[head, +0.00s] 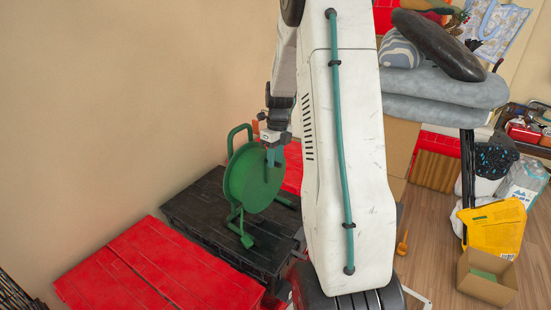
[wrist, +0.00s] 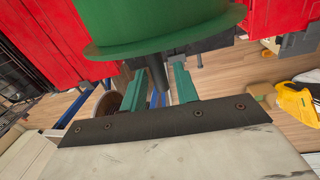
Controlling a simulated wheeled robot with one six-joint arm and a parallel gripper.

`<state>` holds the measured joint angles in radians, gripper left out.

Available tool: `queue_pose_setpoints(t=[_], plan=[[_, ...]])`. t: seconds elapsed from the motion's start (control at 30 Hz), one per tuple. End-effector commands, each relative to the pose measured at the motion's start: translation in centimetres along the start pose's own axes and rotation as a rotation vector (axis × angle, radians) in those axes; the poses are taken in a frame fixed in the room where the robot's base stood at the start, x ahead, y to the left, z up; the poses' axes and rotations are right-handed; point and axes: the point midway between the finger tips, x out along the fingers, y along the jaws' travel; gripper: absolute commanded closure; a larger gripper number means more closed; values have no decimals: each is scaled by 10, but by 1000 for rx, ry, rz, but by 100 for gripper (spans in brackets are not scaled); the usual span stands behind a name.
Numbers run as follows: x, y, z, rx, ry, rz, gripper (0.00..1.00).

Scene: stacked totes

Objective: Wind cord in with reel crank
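The green cord reel (head: 250,180) stands on a black tote, its round disc upright in a green tube frame. The disc's lower part also fills the top of the wrist view (wrist: 165,25). My gripper (head: 272,157) is at the reel's upper right side in the head view. In the wrist view its two teal fingers (wrist: 159,83) are apart. A dark cylindrical handle (wrist: 157,72), seemingly the crank's grip, reaches between them, with a gap showing beside the right finger. Contact with the left finger is unclear. I cannot make out any cord.
The black tote (head: 195,215) stands beside a red tote (head: 150,270), near the wall on the left. Grey cushions (head: 440,90) are stacked at right. A yellow container (head: 495,228) and an open cardboard box (head: 487,278) are on the wooden floor. My white arm hides the middle.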

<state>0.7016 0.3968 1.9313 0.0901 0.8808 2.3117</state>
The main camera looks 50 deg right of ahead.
Motion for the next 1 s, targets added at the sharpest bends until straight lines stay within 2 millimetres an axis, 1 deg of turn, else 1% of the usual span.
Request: queue_pose_setpoints(t=[0.27,0.37,0.47,0.6,0.73,0.83,1.0], plan=[[0,0,0,0,1,1,61],[-4,0,0,-1,0,0,61],[-17,0,0,0,-2,-1,61],[-42,0,0,0,-2,-1,61],[-62,0,0,0,-1,-1,61],[-72,-1,0,1,-1,0,61],[-78,0,0,1,1,1,61]])
